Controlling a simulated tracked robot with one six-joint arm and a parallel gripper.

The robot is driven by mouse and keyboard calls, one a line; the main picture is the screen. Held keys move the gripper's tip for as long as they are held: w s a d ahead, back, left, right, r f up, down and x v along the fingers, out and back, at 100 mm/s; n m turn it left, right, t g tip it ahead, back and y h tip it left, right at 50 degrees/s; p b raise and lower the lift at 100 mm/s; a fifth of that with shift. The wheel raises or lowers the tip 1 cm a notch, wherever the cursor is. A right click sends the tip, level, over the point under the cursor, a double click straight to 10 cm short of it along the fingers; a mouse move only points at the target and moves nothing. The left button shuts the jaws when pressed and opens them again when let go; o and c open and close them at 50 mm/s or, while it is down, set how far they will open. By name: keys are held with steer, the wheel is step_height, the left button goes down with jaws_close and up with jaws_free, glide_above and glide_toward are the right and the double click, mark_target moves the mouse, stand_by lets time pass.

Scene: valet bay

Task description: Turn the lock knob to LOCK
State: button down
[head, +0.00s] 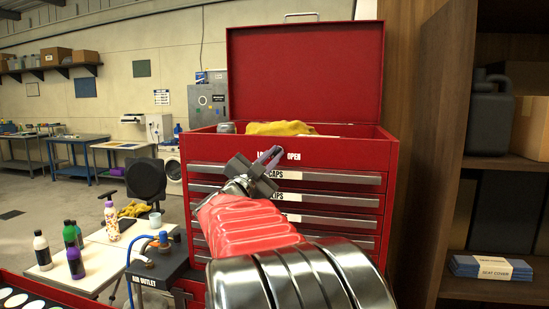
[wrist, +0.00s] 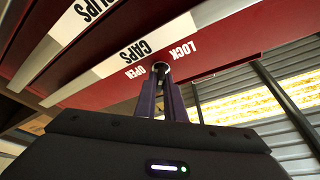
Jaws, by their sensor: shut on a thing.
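The red tool chest (head: 345,158) stands in front of me with its lid up. The lock knob (wrist: 161,70) is a small dark round piece on the red strip above the top drawer, between the words OPEN (wrist: 134,72) and LOCK (wrist: 183,50). My gripper (head: 270,155) reaches the front of the chest at that strip and hides the knob and part of the LOCK word in the head view. In the wrist view my gripper's two fingers (wrist: 161,88) are shut on the knob from both sides. I cannot tell which word the knob points to.
Drawers with long grey handles, the top one labelled CAPS (head: 276,174), lie just below the knob. A yellow cloth (head: 280,129) lies in the open top. An air outlet box (head: 156,267) stands at lower left, and a wooden shelf (head: 500,163) stands close on the right.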

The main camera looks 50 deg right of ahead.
steer(key=shift+w+f+m, duration=0.15)
steer(key=shift+f+m, duration=0.1)
steer(key=shift+m, duration=0.45)
steer(key=shift+g, duration=0.4)
steer(key=c, duration=2.2)
jaws_free()
steer(key=o, duration=0.4)
steer(key=shift+r, duration=0.2)
steer(key=shift+c, duration=0.2)
steer(key=shift+a, duration=0.1)
steer(key=v, duration=1.3)
steer(key=shift+a, duration=0.35)
